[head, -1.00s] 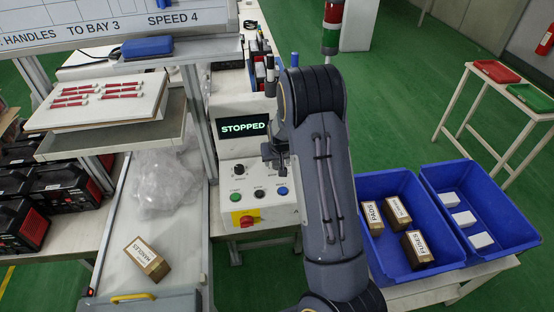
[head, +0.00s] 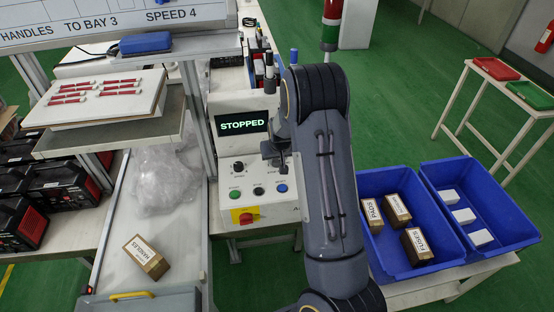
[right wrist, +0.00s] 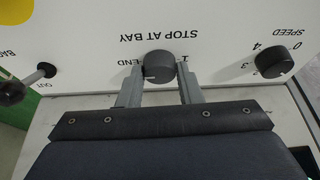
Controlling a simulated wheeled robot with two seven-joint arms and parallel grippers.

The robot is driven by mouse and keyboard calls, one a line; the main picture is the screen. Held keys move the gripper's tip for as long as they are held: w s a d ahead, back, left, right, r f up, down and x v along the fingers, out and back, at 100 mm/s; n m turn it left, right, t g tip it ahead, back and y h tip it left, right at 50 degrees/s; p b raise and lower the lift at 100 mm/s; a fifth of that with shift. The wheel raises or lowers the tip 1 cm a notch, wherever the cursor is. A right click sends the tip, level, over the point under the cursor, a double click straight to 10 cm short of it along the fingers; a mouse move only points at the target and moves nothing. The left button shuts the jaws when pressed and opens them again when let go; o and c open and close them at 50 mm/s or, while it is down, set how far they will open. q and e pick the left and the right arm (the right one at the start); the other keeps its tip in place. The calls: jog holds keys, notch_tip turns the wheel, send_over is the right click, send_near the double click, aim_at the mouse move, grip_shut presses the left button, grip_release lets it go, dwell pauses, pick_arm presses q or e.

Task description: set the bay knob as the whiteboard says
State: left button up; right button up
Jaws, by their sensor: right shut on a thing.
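The whiteboard (head: 120,22) at the top left reads "HANDLES TO BAY 3 SPEED 4"; its upper part is cut off. The white control panel (head: 262,214) stands mid-view under a display (head: 241,123) reading "STOPPED". In the right wrist view the dark bay knob (right wrist: 159,66) sits under upside-down lettering "STOP AT BAY", with "END" and "1" beside it. My right gripper (right wrist: 160,82) is shut on it, one finger each side. In the head view my right gripper (head: 276,155) hides this knob. I cannot tell its pointer's direction. My left gripper is out of view.
The speed knob (right wrist: 271,62) is close beside the right finger, and a small lever (right wrist: 30,80) marked "OUT" is on the other side. Push buttons (head: 258,190) and a red switch (head: 246,217) are below. Blue bins (head: 430,268) with boxes stand right.

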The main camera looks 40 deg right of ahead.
jog(key=n+b, duration=0.2)
jog(key=b, duration=0.1)
jog(key=n+y+b, duration=0.1)
jog(key=n+b, duration=0.1)
jog(key=b, duration=0.1)
jog(key=n+y+b, duration=0.1)
jog(key=n+b, duration=0.1)
jog(key=shift+d+f+t+b, duration=0.25)
jog(key=shift+t+b, duration=0.05)
jog(key=shift+b, duration=0.1)
jog(key=n+y+b, duration=0.1)
jog(key=n, duration=0.1)
jog(key=shift+r+n+b, duration=0.1)
jog(key=shift+n+b, duration=0.2)
jog(key=shift+b, duration=0.05)
jog(key=shift+r+n+g+y+b, duration=0.15)
jog(key=shift+n+g+y+b, duration=0.35)
jog(key=shift+n, duration=0.9)
jog(key=o, duration=1)
jog(key=shift+c, duration=0.2)
jog(key=shift+r, duration=0.1)
